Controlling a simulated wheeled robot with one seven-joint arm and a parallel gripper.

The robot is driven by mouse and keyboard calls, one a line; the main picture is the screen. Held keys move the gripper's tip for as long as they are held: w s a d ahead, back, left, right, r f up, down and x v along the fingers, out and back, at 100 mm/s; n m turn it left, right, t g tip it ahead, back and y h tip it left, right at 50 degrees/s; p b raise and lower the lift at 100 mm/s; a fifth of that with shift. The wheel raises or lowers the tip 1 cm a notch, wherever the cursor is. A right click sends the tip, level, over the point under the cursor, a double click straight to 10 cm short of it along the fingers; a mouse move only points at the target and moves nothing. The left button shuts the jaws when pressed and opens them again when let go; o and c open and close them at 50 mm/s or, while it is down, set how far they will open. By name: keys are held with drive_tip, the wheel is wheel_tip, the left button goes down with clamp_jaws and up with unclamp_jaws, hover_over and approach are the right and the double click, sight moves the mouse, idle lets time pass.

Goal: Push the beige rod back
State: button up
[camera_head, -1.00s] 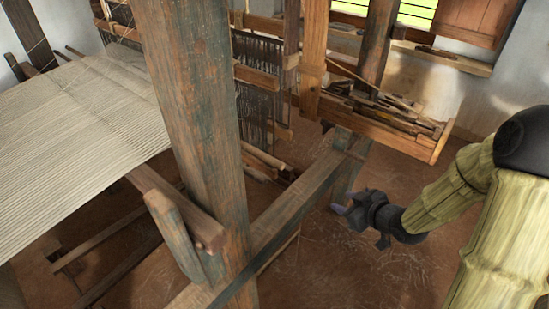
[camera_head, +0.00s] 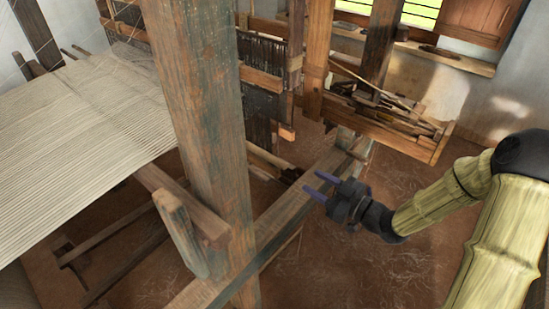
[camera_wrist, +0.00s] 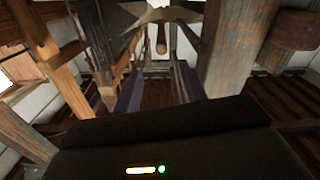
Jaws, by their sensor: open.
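My gripper (camera_head: 317,184) is open, its two purple fingers pointing left toward the loom, near the long low beam (camera_head: 285,212). In the wrist view the fingers (camera_wrist: 158,88) stand apart with nothing held between them. A short beige rod with a rounded end (camera_wrist: 161,42) shows ahead, in line with the gap between the fingers and apart from them. In the head view a pale rod (camera_head: 270,158) lies behind the beam at the loom's foot. I cannot tell whether it is the same rod.
A thick wooden post (camera_head: 205,130) stands left of my gripper. White warp threads (camera_head: 75,140) stretch at the left. A wooden tray (camera_head: 385,128) with sticks stands behind, below the window. The floor (camera_head: 350,270) in front of my gripper is clear.

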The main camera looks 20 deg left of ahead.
sight(274, 158)
drive_tip(key=p+x, duration=0.1)
drive_tip(key=x, duration=0.3)
drive_tip(key=p+x, duration=0.1)
drive_tip(key=x, duration=0.4)
drive_tip(key=p+x, duration=0.1)
drive_tip(key=x, duration=0.4)
drive_tip(key=shift+s+a+r, duration=0.1)
drive_tip(key=shift+s+a, duration=0.1)
drive_tip(key=shift+a, duration=0.15)
drive_tip(key=shift+w+a, duration=0.2)
drive_tip(key=shift+a, duration=0.2)
drive_tip(key=shift+c, duration=0.3)
